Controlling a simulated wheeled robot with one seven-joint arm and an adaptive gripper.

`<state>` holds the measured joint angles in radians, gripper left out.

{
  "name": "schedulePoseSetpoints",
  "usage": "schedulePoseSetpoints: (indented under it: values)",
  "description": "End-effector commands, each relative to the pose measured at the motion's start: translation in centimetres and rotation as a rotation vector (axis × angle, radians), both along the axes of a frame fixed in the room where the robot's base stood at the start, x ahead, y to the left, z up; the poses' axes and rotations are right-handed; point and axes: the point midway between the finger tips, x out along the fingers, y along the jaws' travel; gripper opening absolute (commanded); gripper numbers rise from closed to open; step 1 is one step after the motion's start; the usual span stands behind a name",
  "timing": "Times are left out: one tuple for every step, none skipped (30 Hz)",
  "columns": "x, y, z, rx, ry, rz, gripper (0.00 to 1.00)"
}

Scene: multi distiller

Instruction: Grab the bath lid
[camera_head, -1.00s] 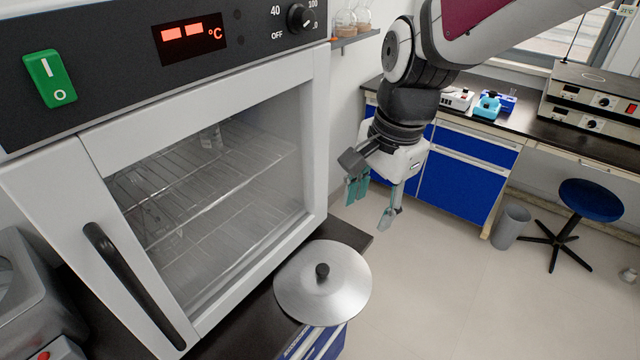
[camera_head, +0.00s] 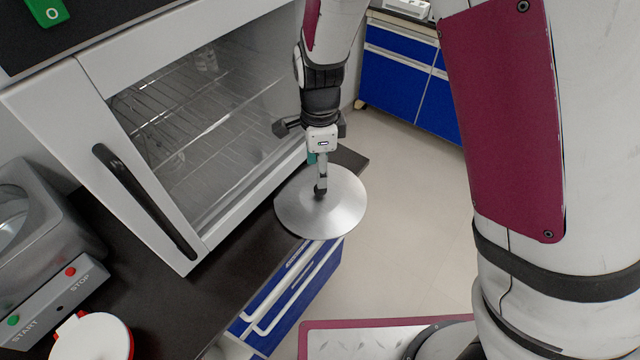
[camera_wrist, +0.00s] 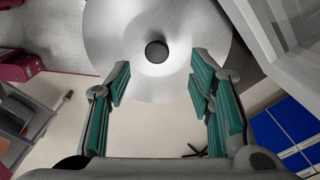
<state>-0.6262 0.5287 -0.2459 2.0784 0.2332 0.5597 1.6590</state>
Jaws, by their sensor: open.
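The bath lid (camera_head: 338,217) is a round shiny metal disc with a small black knob (camera_wrist: 156,51) at its centre. It sits at the corner of the dark counter, beside the oven, partly past the counter edge in the head view. My gripper (camera_head: 321,181) is over the lid, close to the knob, which it partly hides. In the wrist view the lid (camera_wrist: 113,42) fills the top middle. My gripper's teal-padded fingers (camera_wrist: 160,78) are spread wide and empty, with the knob lying between their lines but beyond the tips. No contact with the knob is visible.
The white oven (camera_head: 90,82) with a glass door and black handle (camera_head: 145,200) stands close to the left of the lid. A metal basin device (camera_head: 45,215) with START and STOP buttons stands at far left. Blue drawers (camera_head: 290,295) lie below the counter. Floor is open to the right.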

Motion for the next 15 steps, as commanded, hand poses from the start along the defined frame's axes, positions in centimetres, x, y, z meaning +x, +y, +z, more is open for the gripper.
schedulePoseSetpoints:
  values:
    - [0.0,-0.1,-0.5,-0.001,0.002,-0.001,0.48]
    - [-0.1,-0.1,-0.7,-0.001,0.002,-0.001,0.48]
    - [0.0,-0.1,-0.9,0.0,0.001,0.0,0.48]
    - [-0.1,0.0,-1.0,0.0,0.001,0.0,0.48]
    - [-0.1,0.0,-1.2,0.0,0.001,0.0,0.48]
    - [-0.1,0.0,-1.5,0.0,0.001,0.0,0.48]
    - [-0.2,-0.1,-1.8,-0.001,0.003,0.001,0.48]
    - [-0.3,-0.1,-2.1,-0.001,0.004,0.0,0.48]
    - [-0.3,-0.2,-2.7,-0.001,0.004,-0.001,0.48]
    - [-0.4,-0.2,-3.1,-0.003,0.005,-0.001,0.48]
    - [-0.5,-0.2,-3.6,-0.003,0.006,-0.001,0.48]
    - [-0.5,-0.2,-4.2,-0.002,0.005,0.0,0.48]
    - [-0.5,-0.2,-4.6,-0.002,0.005,0.0,0.48]
    - [-0.4,-0.2,-5.0,-0.002,0.004,-0.001,0.48]
    - [-0.4,-0.2,-5.4,-0.001,0.003,-0.001,0.48]
